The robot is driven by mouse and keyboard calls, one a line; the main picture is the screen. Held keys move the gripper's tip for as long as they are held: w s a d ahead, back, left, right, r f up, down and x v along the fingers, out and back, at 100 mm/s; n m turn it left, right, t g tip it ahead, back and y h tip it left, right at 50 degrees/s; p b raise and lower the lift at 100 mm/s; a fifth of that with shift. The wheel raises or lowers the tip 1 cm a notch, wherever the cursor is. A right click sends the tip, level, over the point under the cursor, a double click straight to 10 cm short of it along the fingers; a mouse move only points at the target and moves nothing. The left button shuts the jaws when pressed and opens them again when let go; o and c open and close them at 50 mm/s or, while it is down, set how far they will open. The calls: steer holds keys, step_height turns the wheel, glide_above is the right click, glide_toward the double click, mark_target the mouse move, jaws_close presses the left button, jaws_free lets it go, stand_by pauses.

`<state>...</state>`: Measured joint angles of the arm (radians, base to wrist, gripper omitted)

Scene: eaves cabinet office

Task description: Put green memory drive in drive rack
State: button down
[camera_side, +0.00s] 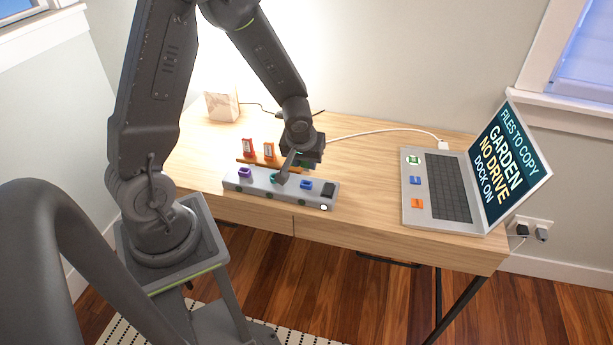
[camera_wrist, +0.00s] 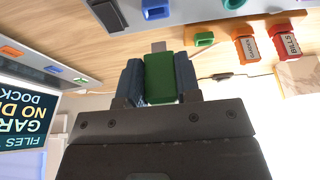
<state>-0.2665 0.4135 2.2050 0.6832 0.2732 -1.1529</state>
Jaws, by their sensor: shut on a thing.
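My gripper (camera_wrist: 159,82) is shut on the green memory drive (camera_wrist: 160,68), whose metal plug points up in the wrist view, away from the palm. In the side view my gripper (camera_side: 300,160) is above the desk by the right end of the wooden drive rack (camera_side: 243,161), behind the grey bar; the arm partly covers the rack. The held drive is hard to make out there. The green drive is apart from the holder.
A grey bar (camera_side: 234,183) with purple, teal and blue sockets and a black block lies in front of the rack. A laptop (camera_side: 413,188) with coloured marks stands at the right; its screen says "GARDEN NO DRIVE".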

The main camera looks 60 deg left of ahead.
steer(key=shift+r, duration=1.7)
steer(key=w+a+f, duration=0.1)
steer(key=a+f, duration=0.1)
steer(key=a, duration=0.9)
steer(key=shift+w+a, duration=0.35)
steer(key=shift+f, duration=2.85)
steer(key=shift+f, duration=1.2)
steer(key=c, duration=0.7)
jaws_free()
steer(key=shift+c, duration=0.2)
